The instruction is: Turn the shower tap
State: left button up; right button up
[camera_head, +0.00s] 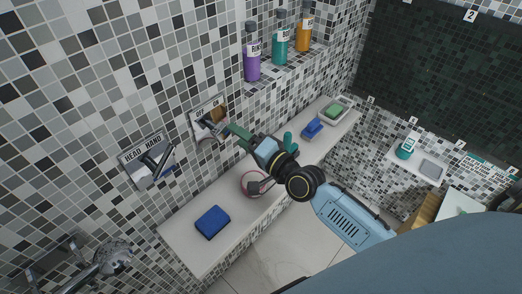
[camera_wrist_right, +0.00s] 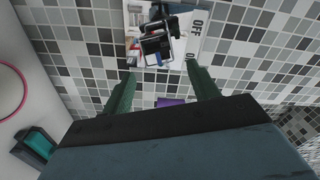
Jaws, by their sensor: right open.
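A chrome tap with a lever (camera_head: 210,124) sits on a white wall plate lettered "OFF". In the right wrist view this tap (camera_wrist_right: 158,42) is straight ahead, just beyond the fingertips. A second chrome lever (camera_head: 155,160) is on a plate lettered "HEAD HAND", to the left. My right gripper (camera_head: 234,135) is close to the right side of the OFF tap. In the wrist view my right gripper (camera_wrist_right: 162,84) has its two green fingers spread wide with nothing between them. I cannot tell whether they touch the tap. My left gripper is out of view.
A white ledge (camera_head: 190,244) runs below, with a blue sponge (camera_head: 212,222), a pink ring (camera_head: 248,179) and soap dishes. Purple (camera_head: 252,62), teal (camera_head: 281,45) and orange (camera_head: 304,32) bottles stand on an upper shelf. A shower head (camera_head: 114,255) is at lower left.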

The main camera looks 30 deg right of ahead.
jog(key=v, duration=0.7)
jog(key=shift+b, duration=0.35)
jog(key=shift+s, duration=0.15)
